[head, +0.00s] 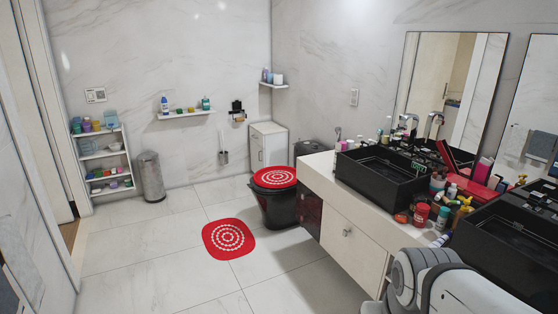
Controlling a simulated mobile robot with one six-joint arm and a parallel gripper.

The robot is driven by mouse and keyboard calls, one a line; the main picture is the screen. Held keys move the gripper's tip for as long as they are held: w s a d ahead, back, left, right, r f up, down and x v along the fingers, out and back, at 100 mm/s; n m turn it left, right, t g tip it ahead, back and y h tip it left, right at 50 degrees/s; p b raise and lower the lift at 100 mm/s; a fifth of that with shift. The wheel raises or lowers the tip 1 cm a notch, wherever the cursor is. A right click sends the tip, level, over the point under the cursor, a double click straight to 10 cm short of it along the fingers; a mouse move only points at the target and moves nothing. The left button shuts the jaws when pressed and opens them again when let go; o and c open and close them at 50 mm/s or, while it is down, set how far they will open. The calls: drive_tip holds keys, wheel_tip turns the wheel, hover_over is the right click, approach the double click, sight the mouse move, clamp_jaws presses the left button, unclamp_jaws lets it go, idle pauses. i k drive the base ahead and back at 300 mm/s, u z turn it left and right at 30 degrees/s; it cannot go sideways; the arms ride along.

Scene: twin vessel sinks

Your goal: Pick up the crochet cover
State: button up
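A round red cover (274,177) with white rings, which looks like the crochet cover, lies flat on the lid of the black toilet (279,208). A matching red mat (212,240) with white rings lies on the floor to the left of the toilet and nearer to me. My gripper is not in view. A white and grey part of my own arm shows at the lower right, in front of the counter, far from the cover.
The counter (324,171) at right holds two black vessel sinks (383,177) and many bottles and jars. A white cabinet (267,147) stands behind the toilet. A metal bin (151,177) and a shelf rack (101,160) stand at left.

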sight(278, 176)
drive_tip(key=u, duration=0.75)
drive_tip(key=i, duration=1.55)
drive_tip(key=u, duration=0.8)
drive_tip(key=i, duration=1.6)
drive_tip(key=z, duration=0.2)
drive_tip(key=i, duration=1.6)
drive_tip(key=z, duration=0.5)
drive_tip(key=i, duration=0.75)
drive_tip(key=z, duration=0.3)
